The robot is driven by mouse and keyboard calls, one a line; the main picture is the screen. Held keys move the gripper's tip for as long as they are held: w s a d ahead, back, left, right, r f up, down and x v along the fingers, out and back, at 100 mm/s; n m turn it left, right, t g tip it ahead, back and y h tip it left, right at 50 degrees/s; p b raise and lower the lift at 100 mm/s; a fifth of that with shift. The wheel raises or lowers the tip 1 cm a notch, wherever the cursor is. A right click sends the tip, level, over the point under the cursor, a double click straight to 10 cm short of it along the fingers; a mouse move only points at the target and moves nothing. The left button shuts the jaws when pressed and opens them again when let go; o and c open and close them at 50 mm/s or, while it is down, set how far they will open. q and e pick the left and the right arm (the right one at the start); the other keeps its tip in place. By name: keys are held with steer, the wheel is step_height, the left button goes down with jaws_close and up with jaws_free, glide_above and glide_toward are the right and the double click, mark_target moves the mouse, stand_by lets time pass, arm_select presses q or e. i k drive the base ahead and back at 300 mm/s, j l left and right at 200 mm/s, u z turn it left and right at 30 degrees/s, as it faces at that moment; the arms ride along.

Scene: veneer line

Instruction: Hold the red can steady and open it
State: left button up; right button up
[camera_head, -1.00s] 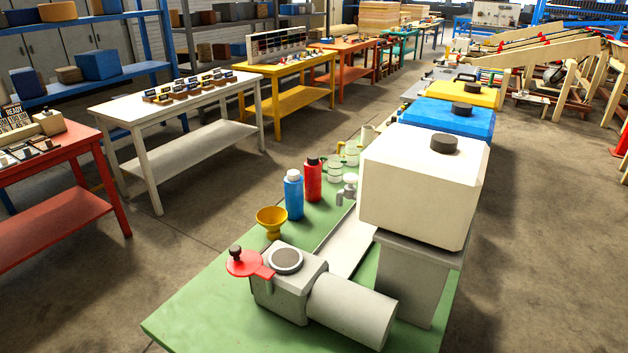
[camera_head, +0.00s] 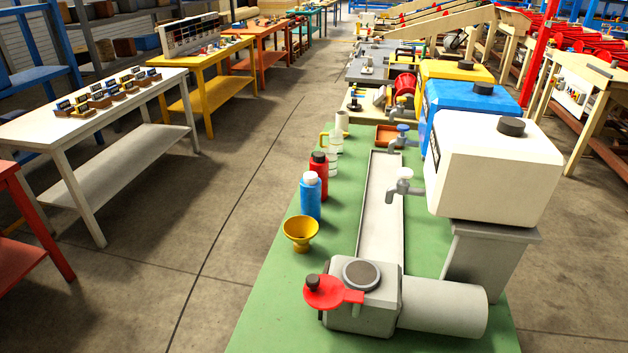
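The red can (camera_head: 319,178) is a small red bottle with a black cap, standing upright on the green table (camera_head: 268,298). It is just behind a blue bottle with a white cap (camera_head: 310,196), which hides part of its lower body. The black cap sits on its top. Neither of my grippers shows in the head view.
A yellow funnel (camera_head: 300,232) stands in front of the bottles. A grey machine with a red lever (camera_head: 362,305) fills the table's near end. A long tray (camera_head: 380,205) and tanks with taps, the nearest a white tank (camera_head: 490,168), stand to the right.

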mark_target(322, 170)
steer(key=j+z, duration=0.3)
steer(key=j, duration=0.75)
steer(key=j+z, duration=0.25)
steer(key=j, duration=0.8)
steer(key=i+j+z, duration=0.25)
steer(key=j, duration=0.55)
steer(key=j+z, duration=0.25)
steer(key=j, duration=0.5)
steer(key=i+j+z, duration=0.35)
steer(key=j, duration=0.35)
steer(key=i+j+z, duration=0.15)
steer(key=i, duration=0.3)
